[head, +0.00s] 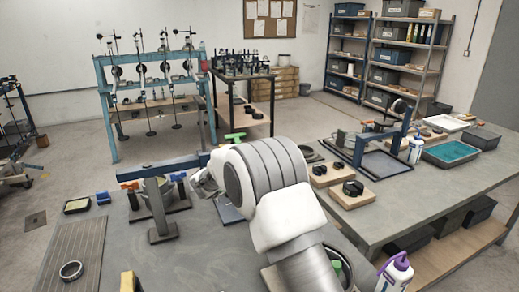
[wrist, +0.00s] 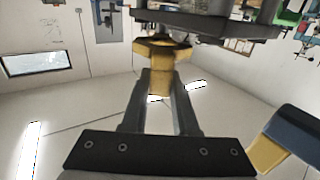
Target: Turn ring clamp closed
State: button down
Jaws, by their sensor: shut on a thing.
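My gripper (wrist: 161,80) points toward a yellow part (wrist: 162,48) under a dark plate (wrist: 205,24) in the wrist view. Its two fingers are shut on the narrow end of this yellow part, which looks like the handle of the ring clamp. I cannot tell how far the clamp is turned.
A blue block with a yellow end (wrist: 270,153) is close on the right in the wrist view. A spray bottle (head: 396,273) is at front right.

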jog(key=c, duration=0.7)
grip_release()
jog(key=shift+r, duration=0.1)
jog(key=v, duration=1.7)
jog(key=shift+s, duration=0.1)
